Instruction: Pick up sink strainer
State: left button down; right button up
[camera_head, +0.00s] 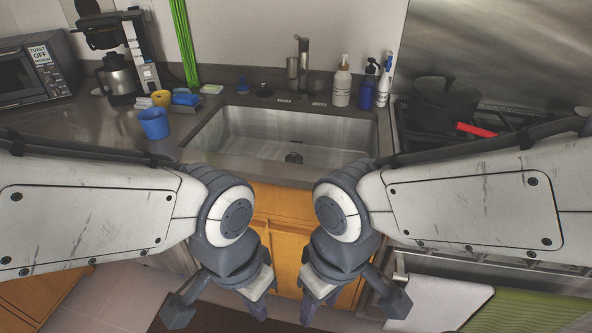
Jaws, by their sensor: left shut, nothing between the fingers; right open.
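A small dark round piece (293,158) sits at the drain in the floor of the steel sink (228,140); I cannot tell whether it is the strainer or the drain itself. A small dark object (243,85) stands on the counter behind the sink's left back corner, and I cannot tell what it is. My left gripper (257,308) is shut and empty, low in front of the cabinet doors. My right gripper (310,312) is open and empty beside it. Both are below the counter edge, apart from the sink.
A blue cup (154,123), a yellow cup (161,98) and sponges stand left of the sink. The faucet (302,62) rises behind it. Soap bottles (341,84) stand at the back right. A pot (444,101) sits on the stove. The counter at left front is clear.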

aim_at(294, 157)
jog(key=u, duration=0.85)
jog(key=i, duration=1.35)
jog(key=z, duration=0.3)
